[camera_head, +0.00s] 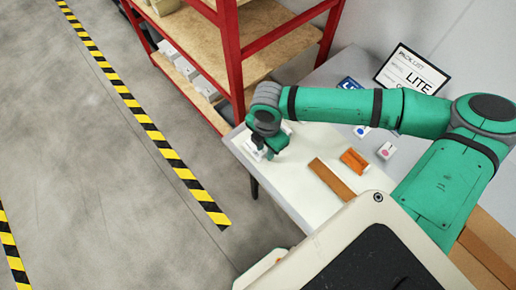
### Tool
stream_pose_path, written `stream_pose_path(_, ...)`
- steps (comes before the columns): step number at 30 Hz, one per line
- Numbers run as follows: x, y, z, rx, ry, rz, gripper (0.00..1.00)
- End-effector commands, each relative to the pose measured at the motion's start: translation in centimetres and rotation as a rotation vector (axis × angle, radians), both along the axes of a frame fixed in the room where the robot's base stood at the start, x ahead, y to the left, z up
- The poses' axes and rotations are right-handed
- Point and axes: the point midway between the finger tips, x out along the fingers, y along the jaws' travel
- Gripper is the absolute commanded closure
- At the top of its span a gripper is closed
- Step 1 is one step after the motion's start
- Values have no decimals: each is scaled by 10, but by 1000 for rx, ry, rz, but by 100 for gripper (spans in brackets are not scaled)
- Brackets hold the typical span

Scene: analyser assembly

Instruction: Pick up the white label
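My gripper (268,152) points down over the far left corner of the white table (297,192). It is dark and small in this view, and I cannot see whether its fingers are open or shut. A white item (252,151) shows just left of and below the gripper, partly hidden by it. I cannot tell whether it is the white label, nor whether the gripper touches it.
An orange block (354,160) and a brown strip (332,179) lie on the table. Small white pieces with a blue mark (361,131) and a pink mark (387,151) sit behind. A framed LITE sign (411,71) stands at the back. A red shelf (232,60) rises left of the table.

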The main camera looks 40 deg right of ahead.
Motion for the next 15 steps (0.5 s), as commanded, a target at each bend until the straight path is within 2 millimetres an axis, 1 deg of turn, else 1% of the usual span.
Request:
stream_pose_path(3, 0, 0, -8, 1, 0, -1, 72)
stream_pose_path(10, 0, 0, -9, 0, -1, -1, 72)
stream_pose_path(11, 0, 0, -9, 0, -1, -1, 77)
stream_pose_path(12, 0, 0, -9, 0, -1, -1, 86)
stream_pose_path(14, 0, 0, -9, 0, -1, 0, 100)
stream_pose_path(15, 0, 0, -9, 0, -1, 0, 100)
